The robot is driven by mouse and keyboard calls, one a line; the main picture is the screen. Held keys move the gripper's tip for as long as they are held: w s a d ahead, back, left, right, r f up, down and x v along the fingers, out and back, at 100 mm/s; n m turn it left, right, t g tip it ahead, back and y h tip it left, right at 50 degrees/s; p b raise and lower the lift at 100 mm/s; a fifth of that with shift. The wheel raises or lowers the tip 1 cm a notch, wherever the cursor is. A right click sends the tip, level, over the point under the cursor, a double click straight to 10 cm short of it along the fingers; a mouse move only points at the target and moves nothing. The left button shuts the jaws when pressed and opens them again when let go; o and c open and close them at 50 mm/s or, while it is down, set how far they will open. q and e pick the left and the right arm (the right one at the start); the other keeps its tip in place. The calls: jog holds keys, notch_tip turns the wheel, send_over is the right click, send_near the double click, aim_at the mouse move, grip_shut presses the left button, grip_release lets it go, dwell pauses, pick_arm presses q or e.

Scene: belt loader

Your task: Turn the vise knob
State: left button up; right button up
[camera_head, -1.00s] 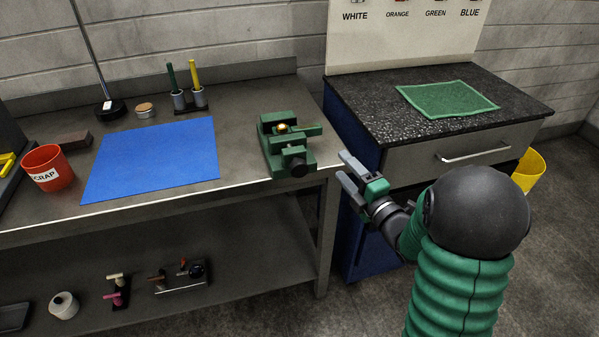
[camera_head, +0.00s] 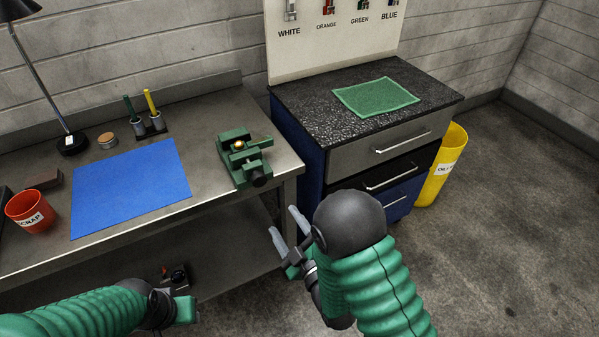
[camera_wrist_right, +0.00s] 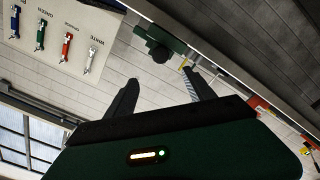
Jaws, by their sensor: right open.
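The green vise (camera_head: 243,152) stands on the workbench near its right end. Its dark round knob (camera_head: 260,179) faces the bench's front edge. In the right wrist view the vise (camera_wrist_right: 150,33) and its knob (camera_wrist_right: 159,53) show at the top, beyond and between my fingers. My right gripper (camera_head: 282,219) is open and empty, in front of the bench's right corner, apart from the knob; its spread fingers also show in the right wrist view (camera_wrist_right: 160,90). My left gripper (camera_head: 183,309) is at the bottom left, mostly hidden behind its wrist, so its jaws cannot be made out.
The workbench (camera_head: 215,110) carries a blue mat (camera_head: 130,187), a red scrap bin (camera_head: 32,211), a pen holder and a lamp. A dark-topped cabinet (camera_head: 320,122) with a green cloth stands right of it, one drawer partly open. A yellow bin (camera_head: 445,170) stands beyond.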

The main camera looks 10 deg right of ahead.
jog(key=p, duration=0.2)
send_near(260, 183)
jog(key=x, duration=0.9)
jog(key=shift+w+a+r, duration=0.1)
jog(key=shift+w+a, duration=0.05)
jog(key=shift+w, duration=0.2)
jog(key=shift+c, duration=0.9)
jog(key=shift+s, duration=0.1)
grip_shut()
